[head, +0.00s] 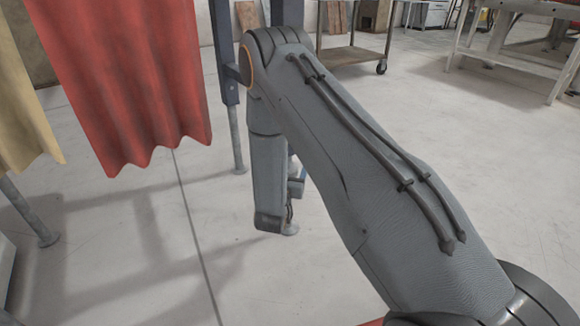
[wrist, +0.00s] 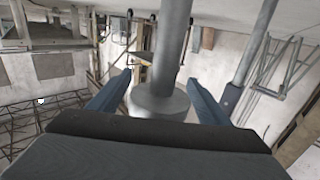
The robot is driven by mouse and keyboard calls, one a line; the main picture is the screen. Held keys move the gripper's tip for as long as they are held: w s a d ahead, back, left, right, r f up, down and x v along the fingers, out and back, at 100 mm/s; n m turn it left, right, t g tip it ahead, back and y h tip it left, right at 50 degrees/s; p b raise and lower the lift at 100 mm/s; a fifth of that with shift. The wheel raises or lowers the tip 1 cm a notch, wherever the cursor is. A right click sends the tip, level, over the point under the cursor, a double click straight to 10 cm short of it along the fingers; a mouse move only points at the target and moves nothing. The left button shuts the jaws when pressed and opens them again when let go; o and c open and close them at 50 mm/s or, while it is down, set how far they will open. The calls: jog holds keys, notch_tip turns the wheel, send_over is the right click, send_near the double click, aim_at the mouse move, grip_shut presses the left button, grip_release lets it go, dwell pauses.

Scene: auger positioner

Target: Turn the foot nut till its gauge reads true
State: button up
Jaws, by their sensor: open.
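In the wrist view a grey rod (wrist: 173,40) runs into a wider round grey piece (wrist: 160,103), which looks like the foot nut. My gripper (wrist: 160,80) is open, with one blue finger on each side of the rod and round piece. Gaps show on both sides near the fingertips; I cannot tell whether either finger touches. The lower part of the round piece is hidden behind my gripper's dark body. In the head view my arm hides most of this leg; a small grey foot (head: 290,229) shows on the floor beside my wrist. No gauge is readable.
A red curtain (head: 130,80) hangs at left, close to my arm. Another blue leg (head: 224,60) with a grey foot rod stands behind my arm. A wheeled cart (head: 352,58) and a white workbench (head: 510,55) stand behind.

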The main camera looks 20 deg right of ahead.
jog(key=c, duration=1.1)
jog(key=shift+o, duration=0.2)
jog(key=shift+r+n+y+p, duration=0.1)
jog(key=shift+n+y+p, duration=0.2)
jog(key=shift+y+p, duration=0.15)
jog(key=shift+s+a+n+g+y+p, duration=0.3)
jog(key=shift+a+n+g+y+p, duration=0.8)
jog(key=shift+n+y, duration=2.25)
jog(key=shift+s+a+n+g+y+p, duration=0.25)
jog(key=shift+a+n+g+y+p, duration=0.55)
jog(key=shift+n+g+y, duration=2.35)
jog(key=shift+s+a+n+t+y+p, duration=0.4)
jog(key=shift+a+n+y+p, duration=1.15)
jog(key=shift+y, duration=3.5)
jog(key=shift+w+d+n+b, duration=0.1)
jog(key=shift+d+n+b, duration=0.3)
jog(key=shift+d+n, duration=0.35)
